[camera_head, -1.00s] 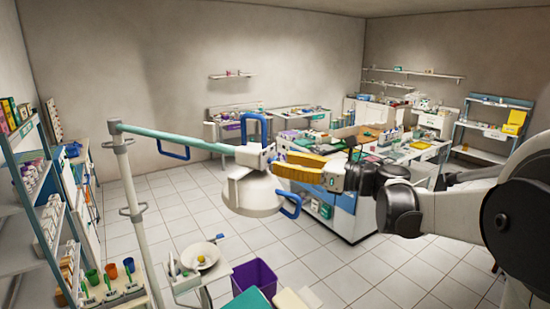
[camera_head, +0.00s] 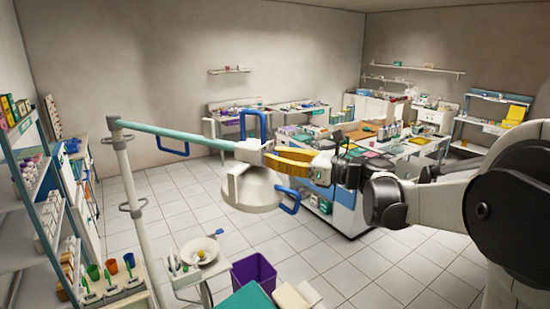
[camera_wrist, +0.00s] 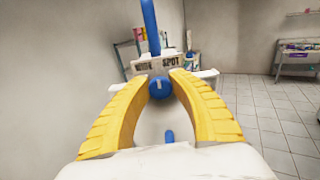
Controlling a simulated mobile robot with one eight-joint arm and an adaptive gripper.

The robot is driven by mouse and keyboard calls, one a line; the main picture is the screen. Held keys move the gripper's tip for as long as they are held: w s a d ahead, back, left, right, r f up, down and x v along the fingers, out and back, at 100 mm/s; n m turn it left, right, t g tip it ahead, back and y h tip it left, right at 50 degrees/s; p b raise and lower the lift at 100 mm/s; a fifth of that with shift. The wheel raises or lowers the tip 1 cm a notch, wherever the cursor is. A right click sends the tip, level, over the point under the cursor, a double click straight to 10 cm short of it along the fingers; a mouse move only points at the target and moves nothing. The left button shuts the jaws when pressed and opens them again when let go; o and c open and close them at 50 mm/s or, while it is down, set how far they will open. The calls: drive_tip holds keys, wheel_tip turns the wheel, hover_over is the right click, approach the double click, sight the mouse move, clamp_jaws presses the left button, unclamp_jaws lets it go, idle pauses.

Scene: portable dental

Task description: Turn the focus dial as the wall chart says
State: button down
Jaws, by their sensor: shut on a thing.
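A white dental lamp (camera_head: 252,192) with blue handles hangs from a teal arm (camera_head: 180,139) on a white pole. Its blue focus dial (camera_wrist: 160,88) shows in the wrist view, below a panel (camera_wrist: 158,66) lettered "WIDE" on the left and "SPOT" on the right. A small pale mark shows on the dial's face. My gripper (camera_wrist: 161,80), with yellow fingers, is shut on the dial, one finger on each side. In the head view my gripper (camera_head: 271,158) meets the lamp's housing from the right, and the dial is hidden. I cannot make out a readable wall chart.
A shelf rack (camera_head: 35,190) stands at the left. A tray with a white bowl (camera_head: 200,251) and a purple bin (camera_head: 254,274) are below the lamp. A counter (camera_head: 345,205) with supplies stands behind my arm. Open tiled floor lies around the lamp.

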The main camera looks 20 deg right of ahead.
drive_tip(key=n+b, duration=0.1)
drive_tip(key=n, duration=0.2)
drive_tip(key=shift+f+n+b, duration=0.1)
drive_tip(key=shift+n+b, duration=0.3)
drive_tip(key=shift+s+a+n+b, duration=0.1)
drive_tip(key=shift+n+b, duration=0.5)
drive_tip(key=shift+n, duration=1.4)
drive_tip(key=c, duration=1.2)
unclamp_jaws()
drive_tip(key=shift+o, duration=0.2)
